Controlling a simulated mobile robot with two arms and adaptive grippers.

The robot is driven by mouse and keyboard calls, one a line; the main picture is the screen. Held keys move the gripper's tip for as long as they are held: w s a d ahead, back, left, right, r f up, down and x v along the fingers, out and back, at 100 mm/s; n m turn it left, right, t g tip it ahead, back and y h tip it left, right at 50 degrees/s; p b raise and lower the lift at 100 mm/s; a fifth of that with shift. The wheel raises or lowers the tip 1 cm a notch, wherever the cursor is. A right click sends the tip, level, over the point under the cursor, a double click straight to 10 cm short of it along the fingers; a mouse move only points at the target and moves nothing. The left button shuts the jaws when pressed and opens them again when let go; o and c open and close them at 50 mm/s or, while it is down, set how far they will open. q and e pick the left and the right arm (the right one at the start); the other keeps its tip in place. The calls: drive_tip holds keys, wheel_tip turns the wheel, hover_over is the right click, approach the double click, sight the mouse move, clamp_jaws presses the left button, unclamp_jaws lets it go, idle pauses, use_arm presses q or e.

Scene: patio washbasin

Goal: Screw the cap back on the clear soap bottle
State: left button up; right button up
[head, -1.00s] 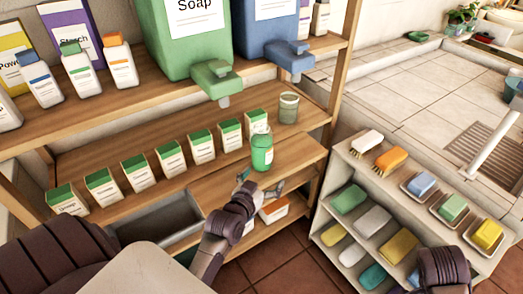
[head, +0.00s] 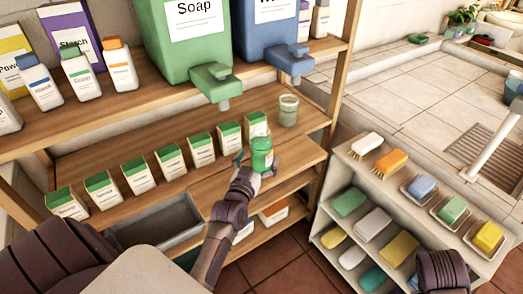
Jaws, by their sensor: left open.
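A small bottle with green contents and a pale label (head: 262,156) stands upright near the front edge of the middle wooden shelf. Its top is small in the picture, and I cannot tell a separate cap on it. My left gripper (head: 256,165) is open, with one finger to the left of the bottle and the other near its lower right. I cannot tell whether the fingers touch it. A greyish see-through jar (head: 288,111) stands behind it to the right. My right gripper is out of the picture.
A row of green-topped boxes (head: 170,166) runs along the shelf left of the bottle. A large green soap dispenser (head: 185,40) and a blue one (head: 268,30) stand above, their taps overhanging. A low rack (head: 345,157) with brushes and soaps is at right.

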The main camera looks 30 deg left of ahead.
use_arm(q)
drive_tip(key=x, duration=0.5)
drive_tip(key=shift+a+f+p, duration=0.15)
drive_tip(key=shift+a+p, duration=0.2)
drive_tip(key=shift+p, duration=0.05)
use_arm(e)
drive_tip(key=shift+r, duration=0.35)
use_arm(q)
drive_tip(key=c, duration=1.5)
drive_tip(key=shift+c, duration=0.9)
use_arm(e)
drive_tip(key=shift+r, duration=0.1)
